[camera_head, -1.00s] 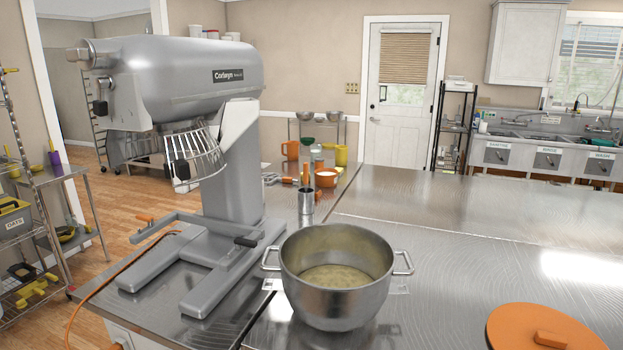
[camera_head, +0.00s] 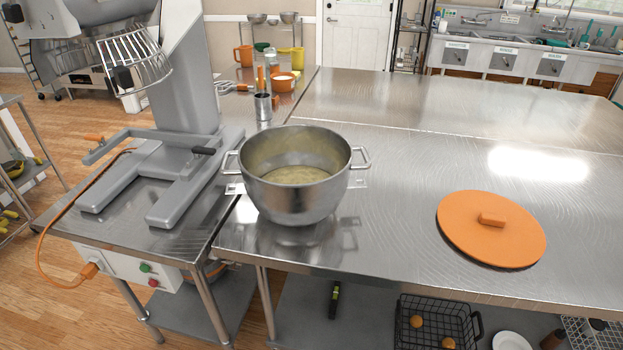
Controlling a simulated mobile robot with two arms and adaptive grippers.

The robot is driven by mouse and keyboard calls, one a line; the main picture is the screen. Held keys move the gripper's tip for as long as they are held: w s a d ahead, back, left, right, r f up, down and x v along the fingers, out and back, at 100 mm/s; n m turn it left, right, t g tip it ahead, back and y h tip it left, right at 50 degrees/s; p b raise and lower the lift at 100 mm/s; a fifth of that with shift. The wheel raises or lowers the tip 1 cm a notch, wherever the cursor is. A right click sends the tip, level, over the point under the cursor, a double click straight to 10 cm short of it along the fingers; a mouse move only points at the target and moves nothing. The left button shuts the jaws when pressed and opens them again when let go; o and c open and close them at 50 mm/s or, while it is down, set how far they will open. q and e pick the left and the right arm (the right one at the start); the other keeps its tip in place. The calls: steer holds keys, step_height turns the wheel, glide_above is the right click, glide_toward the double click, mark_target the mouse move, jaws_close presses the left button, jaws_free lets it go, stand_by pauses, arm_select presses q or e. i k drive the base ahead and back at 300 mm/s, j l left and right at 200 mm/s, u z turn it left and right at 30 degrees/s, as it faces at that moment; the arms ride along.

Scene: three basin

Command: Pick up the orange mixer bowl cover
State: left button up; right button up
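The orange mixer bowl cover (camera_head: 465,236) lies flat on the steel table (camera_head: 400,225), right of the bowl and near the table's front edge. It is a round disc with a block-shaped orange handle (camera_head: 492,219) on top. The steel mixer bowl (camera_head: 297,197) stands upright and uncovered on the table, with a handle on each side and pale yellowish contents. The cover and the bowl are apart. Neither of my grippers shows in the head view.
The large grey mixer (camera_head: 190,100) stands on the left with an orange cord. A metal cup (camera_head: 263,107) and several orange items stand behind the bowl. A lower shelf holds a black wire basket (camera_head: 432,330) and a white plate (camera_head: 511,341). The table around the cover is clear.

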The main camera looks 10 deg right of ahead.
mark_target(492, 228)
steer(key=z, duration=1.4)
